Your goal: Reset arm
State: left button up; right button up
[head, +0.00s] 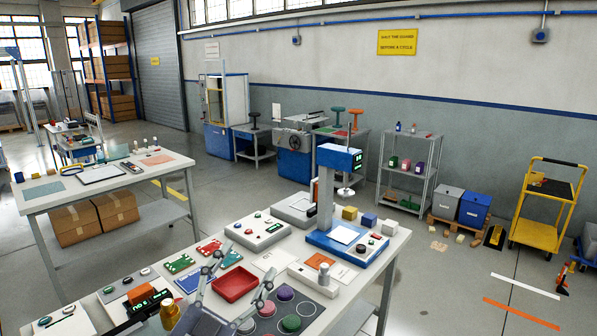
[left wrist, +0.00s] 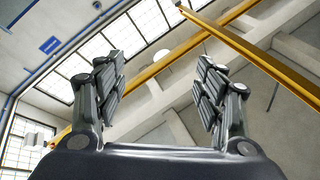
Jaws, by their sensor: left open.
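My left gripper (head: 246,268) is in the lower middle of the head view, above the near workbench (head: 378,262). Its two fingers are spread and empty, near a red tray (head: 235,284). In the left wrist view the open fingers (left wrist: 158,88) have a clear gap between them. Behind them are only the ceiling, windows and a yellow beam (left wrist: 255,50), so the gripper points upward. My right gripper is in neither view.
The bench holds a blue-and-grey press (head: 340,195), a button box (head: 258,231), green and red boards, and a grey plate with coloured discs (head: 290,323). Another table (head: 110,178) stands at left. A yellow cart (head: 540,205) stands at right. Floor between the tables is clear.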

pick_arm(q)
jog(key=s+a+f+n+g+y, duration=0.3)
jog(key=a+f+n+y, duration=0.2)
jog(key=f, duration=0.4)
jog(key=s+a+f+n+g+y, duration=0.25)
jog(key=a+f+n+y, duration=0.2)
jog(key=f, duration=0.55)
jog(key=s+a+f+g, duration=0.1)
jog(key=s+f+g, duration=0.6)
jog(key=s, duration=0.4)
jog(key=s+f+g, duration=0.5)
jog(key=s+f, duration=0.4)
jog(key=s, duration=0.3)
notch_tip(320, 180, down, 30)
jog(key=s+b, duration=0.2)
jog(key=b, duration=0.1)
jog(key=s+a+f+g+b, duration=0.2)
jog(key=s+a+f, duration=0.1)
jog(key=s+f, duration=1.3)
jog(key=shift+a+f, duration=0.2)
jog(key=shift+f, duration=0.35)
